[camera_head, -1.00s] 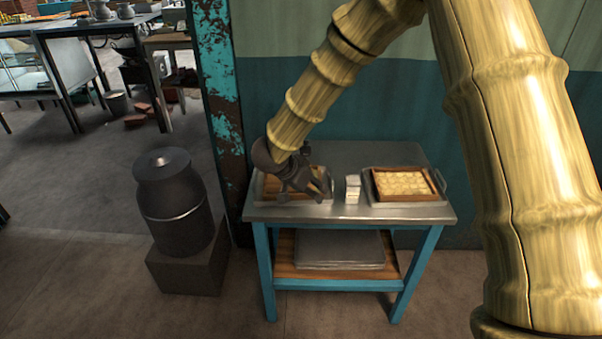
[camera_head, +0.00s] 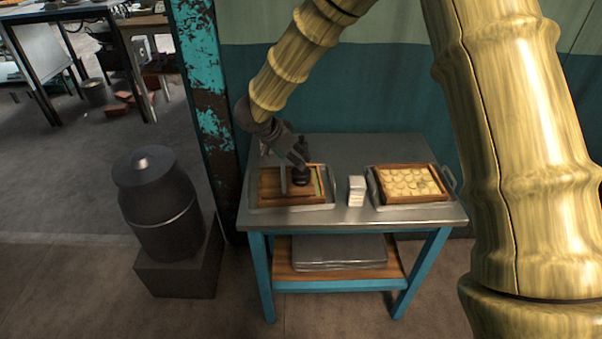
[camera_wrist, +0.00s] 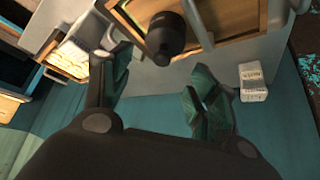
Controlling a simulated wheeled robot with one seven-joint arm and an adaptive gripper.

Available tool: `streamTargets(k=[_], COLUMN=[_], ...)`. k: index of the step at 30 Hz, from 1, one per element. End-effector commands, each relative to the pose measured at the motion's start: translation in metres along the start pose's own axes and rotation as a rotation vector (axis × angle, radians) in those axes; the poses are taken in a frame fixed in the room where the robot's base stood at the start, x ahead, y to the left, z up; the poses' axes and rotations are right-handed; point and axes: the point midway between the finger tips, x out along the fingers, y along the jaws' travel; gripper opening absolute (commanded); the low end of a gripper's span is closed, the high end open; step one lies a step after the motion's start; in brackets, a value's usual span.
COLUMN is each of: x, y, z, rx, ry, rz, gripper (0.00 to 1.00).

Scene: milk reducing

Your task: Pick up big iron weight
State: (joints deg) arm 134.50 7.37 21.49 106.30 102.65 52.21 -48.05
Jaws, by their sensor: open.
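A dark iron weight (camera_head: 301,175) with a knob on top stands upright on the wooden board (camera_head: 270,184) in the left metal tray. In the wrist view the weight (camera_wrist: 166,36) shows as a dark cylinder ahead of the fingers. My gripper (camera_head: 297,160) is over the left tray, close to the weight and partly overlapping it in the head view. In the wrist view my gripper (camera_wrist: 160,68) has its two fingers wide apart with nothing between them. I cannot tell whether a finger touches the weight.
A small white box stack (camera_head: 356,190) stands right of the left tray. A second tray (camera_head: 452,184) with rows of pale round pieces is at the right of the metal-topped table (camera_head: 340,147). A large dark canister (camera_head: 158,205) stands on a block at left.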

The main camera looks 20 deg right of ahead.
Motion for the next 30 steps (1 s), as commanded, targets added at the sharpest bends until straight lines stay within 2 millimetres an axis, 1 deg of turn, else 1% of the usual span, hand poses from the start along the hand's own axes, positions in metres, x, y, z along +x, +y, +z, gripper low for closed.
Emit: streamTargets(k=[1,3,10,15,19,23,29,30], x=[0.008,0.016,0.034,0.055,0.070,0.076,0.076,0.076], y=[0.000,0.001,0.001,0.000,0.000,0.000,0.000,0.000], z=[0.001,0.000,0.002,0.007,0.007,0.007,0.007,0.007], rx=[-0.002,-0.001,-0.001,-0.002,0.001,0.002,0.001,0.001], ry=[-0.001,0.000,0.001,0.001,0.000,0.000,0.000,0.000], rz=[0.002,0.003,0.004,0.003,0.003,0.002,0.002,0.002], gripper=[0.60,0.60,0.60,0.60,0.60,0.60,0.60,0.56])
